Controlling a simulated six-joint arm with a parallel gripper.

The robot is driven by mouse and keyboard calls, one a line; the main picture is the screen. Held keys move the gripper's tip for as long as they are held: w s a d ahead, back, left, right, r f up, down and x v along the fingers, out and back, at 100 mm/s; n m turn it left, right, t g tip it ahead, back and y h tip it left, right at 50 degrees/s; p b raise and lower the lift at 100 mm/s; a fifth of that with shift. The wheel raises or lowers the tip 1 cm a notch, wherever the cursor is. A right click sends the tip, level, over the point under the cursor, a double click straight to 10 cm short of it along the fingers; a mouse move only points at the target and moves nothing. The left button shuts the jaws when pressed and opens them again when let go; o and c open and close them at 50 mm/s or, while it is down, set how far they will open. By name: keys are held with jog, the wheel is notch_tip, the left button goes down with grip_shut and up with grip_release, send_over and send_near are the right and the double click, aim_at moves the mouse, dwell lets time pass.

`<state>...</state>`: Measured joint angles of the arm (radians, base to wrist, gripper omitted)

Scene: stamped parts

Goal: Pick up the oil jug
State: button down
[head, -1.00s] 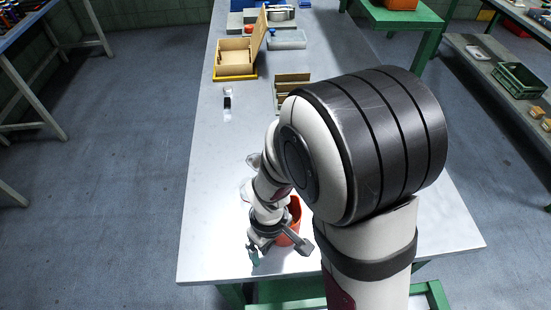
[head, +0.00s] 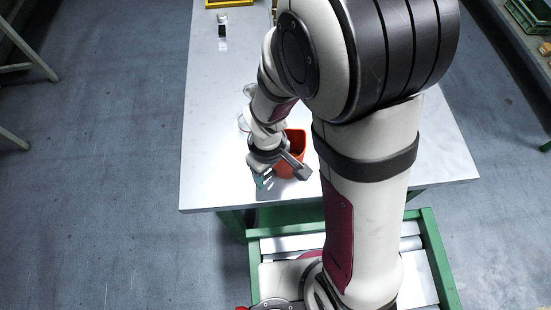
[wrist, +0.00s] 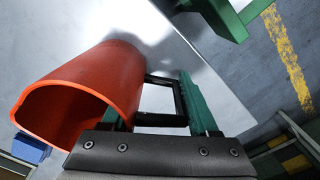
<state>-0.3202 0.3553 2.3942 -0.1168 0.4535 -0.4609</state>
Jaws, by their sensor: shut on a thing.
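The oil jug is an orange-red, open-topped container (head: 296,146) near the front edge of the table, partly hidden by my arm. In the wrist view the jug (wrist: 85,82) fills the left side, with its mouth towards the lower left and a black rectangular handle (wrist: 162,80) on its right. My gripper (wrist: 162,102) has green fingers on either side of this handle and is shut on it. In the head view my gripper (head: 263,182) is at the jug's left front. I cannot tell whether the jug's base touches the table.
The grey metal table (head: 215,120) has free room left of my arm. A small dark and white item (head: 222,27) stands farther back, by a yellow-edged tray (head: 229,3). The wrist view shows a blue box (wrist: 30,148) at lower left and green frame parts (wrist: 225,14) at the top.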

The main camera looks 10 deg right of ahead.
jog(key=shift+r, duration=0.1)
jog(key=shift+r, duration=0.8)
jog(key=r, duration=0.2)
jog(key=shift+d+r, duration=0.3)
jog(key=shift+r, duration=0.05)
jog(key=s+d+r, duration=0.2)
jog(key=d+r, duration=0.4)
jog(key=d, duration=0.4)
jog(key=shift+s+d+r, duration=0.25)
jog(key=shift+s+d, duration=0.05)
jog(key=shift+d, duration=0.1)
dwell(1.6)
